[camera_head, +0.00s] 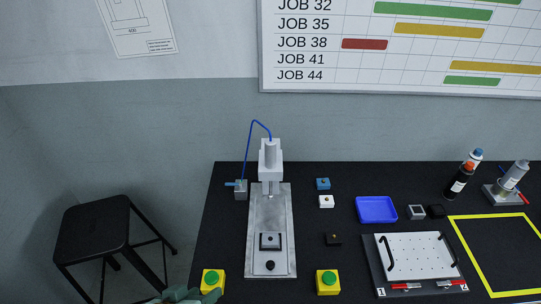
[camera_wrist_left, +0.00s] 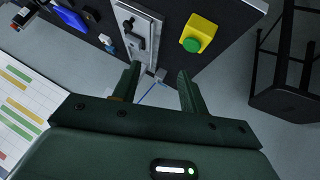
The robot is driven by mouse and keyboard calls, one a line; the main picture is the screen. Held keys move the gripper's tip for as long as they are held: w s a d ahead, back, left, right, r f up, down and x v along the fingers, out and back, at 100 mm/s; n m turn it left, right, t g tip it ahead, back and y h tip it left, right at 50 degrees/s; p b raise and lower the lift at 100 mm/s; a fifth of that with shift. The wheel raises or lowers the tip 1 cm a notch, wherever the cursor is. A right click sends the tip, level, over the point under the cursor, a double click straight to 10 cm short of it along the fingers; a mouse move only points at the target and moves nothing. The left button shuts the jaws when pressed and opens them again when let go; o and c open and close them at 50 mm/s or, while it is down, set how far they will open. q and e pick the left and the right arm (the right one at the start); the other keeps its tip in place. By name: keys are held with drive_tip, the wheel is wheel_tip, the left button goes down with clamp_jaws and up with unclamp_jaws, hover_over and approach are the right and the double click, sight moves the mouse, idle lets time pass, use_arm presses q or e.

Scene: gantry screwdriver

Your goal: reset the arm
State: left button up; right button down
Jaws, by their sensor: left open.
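My left gripper (camera_wrist_left: 158,80) is open and empty in the left wrist view, its two dark green fingers apart with no object between them. In the head view a small green part of it (camera_head: 178,296) shows at the bottom edge, in front of the table's left front corner. The gantry screwdriver (camera_head: 269,165) stands on a grey metal base (camera_head: 257,218) with a blue hose on top. It also shows in the left wrist view (camera_wrist_left: 139,32), beyond the fingers. My right gripper is in neither view.
Yellow boxes with green buttons stand at the left front (camera_head: 212,281) and right front (camera_head: 328,282) of the screwdriver. A blue tray (camera_head: 377,209), a white plate (camera_head: 417,256) and bottles (camera_head: 459,181) are on the right. A black stool (camera_head: 97,217) stands left of the table.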

use_arm(q)
drive_tip(key=s+a+r+m+g+y, duration=0.15)
drive_tip(key=a+m+y, duration=0.25)
drive_tip(key=a, duration=0.4)
drive_tip(key=s+a+r+m+y, duration=0.3)
drive_tip(key=a+m+y, duration=0.15)
drive_tip(key=a, duration=0.25)
drive_tip(key=s+d+f+n+g+h, duration=0.1)
drive_tip(key=s+d+f+h, duration=0.1)
drive_tip(key=f, duration=1.2)
drive_tip(key=s+d+f+n+g+h, duration=0.1)
drive_tip(key=s+d+f+g, duration=0.15)
drive_tip(key=f, duration=1.05)
drive_tip(key=s+f+n+g+h, duration=0.1)
drive_tip(key=s+f+n+g, duration=0.1)
drive_tip(key=s+f, duration=1.2)
drive_tip(key=s, duration=0.5)
drive_tip(key=shift+f, duration=0.35)
